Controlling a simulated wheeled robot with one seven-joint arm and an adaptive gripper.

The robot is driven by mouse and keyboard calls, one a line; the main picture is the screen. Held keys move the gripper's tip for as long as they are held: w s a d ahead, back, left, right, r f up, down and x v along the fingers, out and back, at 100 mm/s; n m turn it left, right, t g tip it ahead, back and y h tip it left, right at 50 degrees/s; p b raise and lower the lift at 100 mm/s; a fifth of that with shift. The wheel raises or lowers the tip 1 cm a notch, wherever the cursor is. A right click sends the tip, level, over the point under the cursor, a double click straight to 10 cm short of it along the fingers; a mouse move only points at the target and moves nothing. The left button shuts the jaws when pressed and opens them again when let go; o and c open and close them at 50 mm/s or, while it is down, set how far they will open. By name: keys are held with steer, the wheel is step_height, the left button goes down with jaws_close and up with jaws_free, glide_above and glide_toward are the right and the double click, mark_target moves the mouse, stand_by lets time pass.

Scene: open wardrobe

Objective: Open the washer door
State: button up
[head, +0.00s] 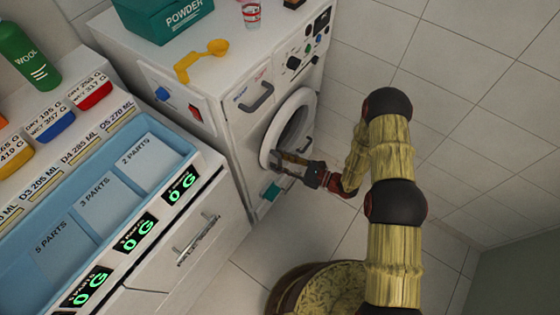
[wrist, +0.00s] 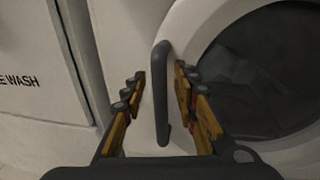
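The white washer (head: 243,112) stands in the middle of the head view. Its round door (head: 275,130) has a white ring and dark glass; in the wrist view the door ring (wrist: 190,25) looks flush with the front panel. The dark vertical door handle (wrist: 161,92) is at the ring's left edge in the wrist view. My gripper (head: 282,160) is at the left side of the door. In the wrist view my gripper (wrist: 158,90) is open, with one finger on each side of the handle. Gaps show between the handle and both fingers.
A detergent drawer handle (head: 258,97) and knobs (head: 294,62) are above the door. A cabinet with a blue tray (head: 165,144) and a metal handle (head: 196,240) stands at left. Tiled floor is free at right.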

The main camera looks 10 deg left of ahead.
steer(key=shift+c, duration=0.6)
jaws_close()
